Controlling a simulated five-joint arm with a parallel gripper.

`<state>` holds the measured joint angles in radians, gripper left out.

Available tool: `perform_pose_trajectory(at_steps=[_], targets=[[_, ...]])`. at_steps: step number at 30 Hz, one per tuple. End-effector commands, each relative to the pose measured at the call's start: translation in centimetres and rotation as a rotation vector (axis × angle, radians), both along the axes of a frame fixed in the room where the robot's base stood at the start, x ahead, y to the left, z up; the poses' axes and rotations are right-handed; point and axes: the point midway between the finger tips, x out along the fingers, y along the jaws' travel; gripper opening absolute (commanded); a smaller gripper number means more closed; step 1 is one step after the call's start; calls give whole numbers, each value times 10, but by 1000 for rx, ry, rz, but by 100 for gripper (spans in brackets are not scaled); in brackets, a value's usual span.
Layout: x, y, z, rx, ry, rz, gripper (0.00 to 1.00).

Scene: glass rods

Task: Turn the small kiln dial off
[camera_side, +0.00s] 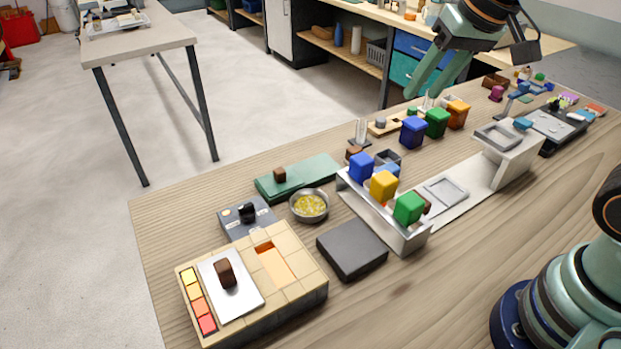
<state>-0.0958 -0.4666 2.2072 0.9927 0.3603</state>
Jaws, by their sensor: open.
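A grey control box (235,226) lies on the table at the left, just behind the small tan brick kiln (310,288). A black dial knob (247,212) stands up on the box; its exact pointing is too small to read. The kiln has a strip of yellow to red squares (198,302) and a metal plate (244,304) with a dark brown block (225,273) on it. My gripper (425,95) is open and empty, high above the far right part of the table, well away from the dial.
A bowl of yellow bits (309,206) and a green slab (318,173) sit close to the dial box. A dark grey slab (352,250) lies right of the kiln. A metal tray (411,244) holds blue, yellow and green blocks. Several coloured bins stand behind it.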

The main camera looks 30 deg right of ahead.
Motion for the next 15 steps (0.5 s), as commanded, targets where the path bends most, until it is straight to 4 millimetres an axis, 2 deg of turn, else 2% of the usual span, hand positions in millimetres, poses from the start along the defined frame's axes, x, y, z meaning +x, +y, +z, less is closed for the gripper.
perform_pose_trajectory(at_steps=[1, 8, 15], targets=[[13, 10, 4, 26, 26, -43, 45], [63, 58, 11, 138, 133, -302, 45], [109, 118, -3, 208, 238, -585, 45]])
